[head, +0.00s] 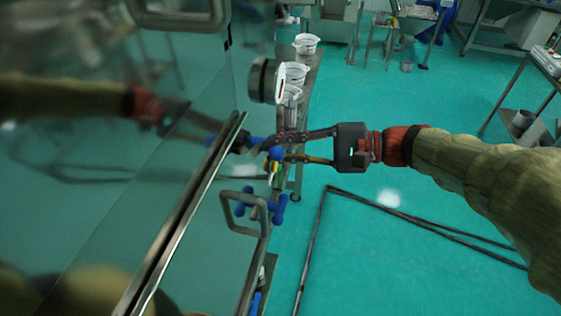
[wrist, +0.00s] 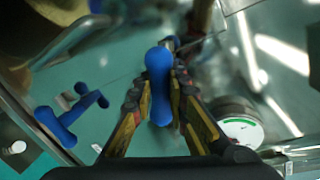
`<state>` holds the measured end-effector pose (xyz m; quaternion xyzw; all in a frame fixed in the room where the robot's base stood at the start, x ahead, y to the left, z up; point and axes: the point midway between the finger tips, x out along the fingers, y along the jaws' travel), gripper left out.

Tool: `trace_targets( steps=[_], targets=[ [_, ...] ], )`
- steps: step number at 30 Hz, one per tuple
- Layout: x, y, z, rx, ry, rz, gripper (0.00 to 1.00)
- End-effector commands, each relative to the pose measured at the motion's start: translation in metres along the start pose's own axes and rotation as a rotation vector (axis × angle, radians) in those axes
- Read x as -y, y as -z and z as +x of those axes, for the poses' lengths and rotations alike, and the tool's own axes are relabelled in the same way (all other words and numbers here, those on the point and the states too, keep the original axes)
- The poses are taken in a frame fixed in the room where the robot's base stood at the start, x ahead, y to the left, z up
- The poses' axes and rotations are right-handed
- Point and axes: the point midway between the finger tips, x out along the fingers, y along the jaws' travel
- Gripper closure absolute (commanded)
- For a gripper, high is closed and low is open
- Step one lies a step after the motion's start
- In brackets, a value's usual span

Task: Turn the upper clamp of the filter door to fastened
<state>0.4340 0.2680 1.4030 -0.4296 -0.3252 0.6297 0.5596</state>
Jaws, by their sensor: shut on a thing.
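The upper clamp (head: 247,143) of the filter door has a blue handle and sits at the edge of the shiny metal door (head: 165,180) in the head view. In the wrist view its rounded blue handle (wrist: 159,85) stands between my two fingers. My gripper (head: 268,150) reaches in from the right and is shut on this handle; the fingers also show in the wrist view (wrist: 160,100). The fingers partly hide the clamp in the head view, and I cannot tell its exact angle. A second blue clamp (head: 262,206) is lower down, apart from my gripper.
A metal loop handle (head: 242,192) is beside the lower clamp. A round gauge (head: 264,80) protrudes just above my gripper. Clear beakers (head: 306,43) stand on a narrow bench behind.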

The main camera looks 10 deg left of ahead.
Motion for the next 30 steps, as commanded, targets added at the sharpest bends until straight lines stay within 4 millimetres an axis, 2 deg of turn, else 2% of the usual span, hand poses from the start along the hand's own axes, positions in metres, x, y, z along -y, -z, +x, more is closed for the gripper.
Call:
trace_targets(
  steps=[1, 15, 30],
  targets=[
    [-0.0068, 0.0022, 0.0014, -0.009, 0.000, -0.049, 1.00],
    [-0.0067, 0.0017, 0.0013, -0.070, -0.001, -0.356, 1.00],
    [-0.0042, 0.0011, 0.0008, -0.087, -0.002, -0.439, 1.00]
  ],
)
